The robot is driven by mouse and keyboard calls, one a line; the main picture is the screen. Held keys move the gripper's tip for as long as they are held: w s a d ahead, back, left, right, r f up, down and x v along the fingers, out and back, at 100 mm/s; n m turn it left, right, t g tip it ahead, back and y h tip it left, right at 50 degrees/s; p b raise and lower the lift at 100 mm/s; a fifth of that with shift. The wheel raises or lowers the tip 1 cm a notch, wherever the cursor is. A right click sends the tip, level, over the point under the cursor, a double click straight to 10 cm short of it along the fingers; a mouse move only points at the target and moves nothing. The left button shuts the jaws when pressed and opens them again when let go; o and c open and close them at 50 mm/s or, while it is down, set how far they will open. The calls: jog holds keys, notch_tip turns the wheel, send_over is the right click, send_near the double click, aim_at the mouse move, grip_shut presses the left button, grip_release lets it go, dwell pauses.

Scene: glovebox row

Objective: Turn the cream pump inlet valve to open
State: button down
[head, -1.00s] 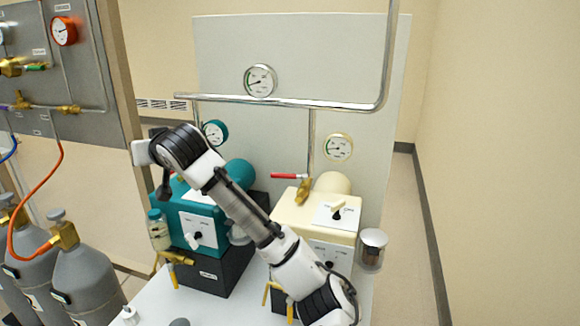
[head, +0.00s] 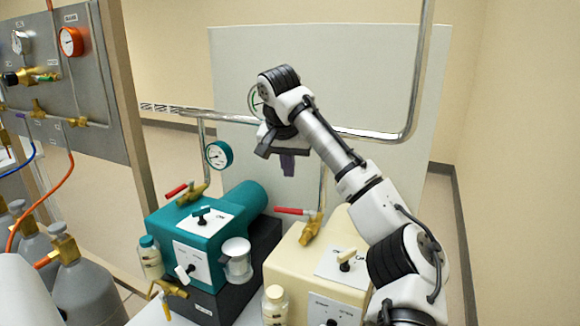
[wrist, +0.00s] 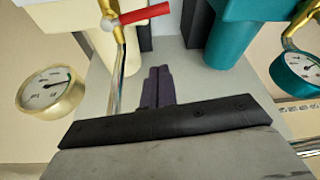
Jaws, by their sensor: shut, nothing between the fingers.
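The cream pump (head: 290,258) stands right of the teal pump (head: 215,225). Its inlet valve is a brass body (head: 312,229) on a vertical pipe, with a red lever (head: 294,211) pointing left, crosswise to the pipe. In the wrist view the red lever (wrist: 145,14) and brass body (wrist: 109,12) show at the top, left of the fingers. My gripper (head: 288,168) points down, shut and empty, above the lever in the head picture and apart from it. Its dark fingers also show in the wrist view (wrist: 158,82).
The teal pump has its own red-levered valve (head: 190,192). A metal pipe (head: 370,133) crosses before the white back panel (head: 320,60). The cream gauge (wrist: 48,90) and teal gauge (wrist: 298,70) flank the gripper. Bottles and a clear jar (head: 236,260) stand in front.

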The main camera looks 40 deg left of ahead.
aim_at(295, 212)
notch_tip(295, 212, down, 7)
jog(key=s+p, duration=0.1)
jog(key=shift+s+d+f, duration=0.2)
jog(key=shift+d, duration=0.1)
jog(key=shift+r+p, duration=0.1)
jog(key=shift+p, duration=0.35)
dwell(0.3)
jog(key=shift+s+d+n, duration=0.1)
jog(key=shift+n, duration=0.2)
